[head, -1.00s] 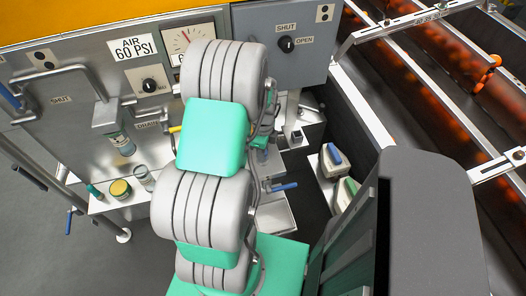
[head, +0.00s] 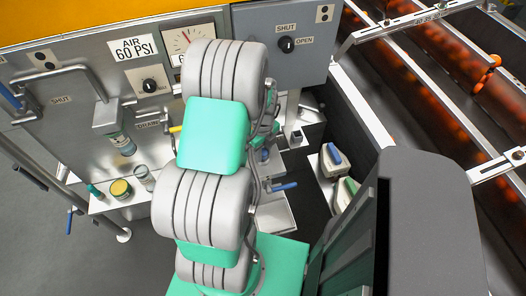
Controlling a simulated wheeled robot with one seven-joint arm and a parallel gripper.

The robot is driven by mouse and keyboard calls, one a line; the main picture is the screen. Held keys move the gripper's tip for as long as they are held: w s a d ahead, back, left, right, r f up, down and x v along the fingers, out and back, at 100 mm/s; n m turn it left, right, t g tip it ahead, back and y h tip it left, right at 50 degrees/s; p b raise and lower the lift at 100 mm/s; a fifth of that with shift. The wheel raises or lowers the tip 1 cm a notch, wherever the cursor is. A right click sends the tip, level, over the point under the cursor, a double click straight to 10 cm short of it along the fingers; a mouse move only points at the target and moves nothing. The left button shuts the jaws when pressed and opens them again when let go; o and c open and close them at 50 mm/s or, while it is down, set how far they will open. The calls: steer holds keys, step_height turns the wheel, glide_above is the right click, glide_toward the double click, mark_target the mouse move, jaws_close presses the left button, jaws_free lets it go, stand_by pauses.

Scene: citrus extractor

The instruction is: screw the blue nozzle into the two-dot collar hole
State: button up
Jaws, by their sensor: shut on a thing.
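My grey and green arm fills the middle of the head view and hides what lies behind it. My gripper is not visible; the arm covers it. I cannot make out the blue nozzle for certain. A small bluish part (head: 265,155) shows at the arm's right edge, too small and covered to identify. The collar hole is not visible. A two-dot plate (head: 43,57) is on the left steel panel, and another two-dot plate (head: 324,13) is on the grey box at upper right.
A blue-handled lever (head: 283,186) and a tray (head: 276,215) are right of the arm. Blue and green-topped blocks (head: 333,154) stand farther right. A roller conveyor (head: 440,60) runs at upper right.

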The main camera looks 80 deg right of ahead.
steer(key=o, duration=0.8)
steer(key=shift+c, duration=0.2)
steer(key=shift+n, duration=2.6)
steer(key=shift+n, duration=2.6)
steer(key=shift+p, duration=0.3)
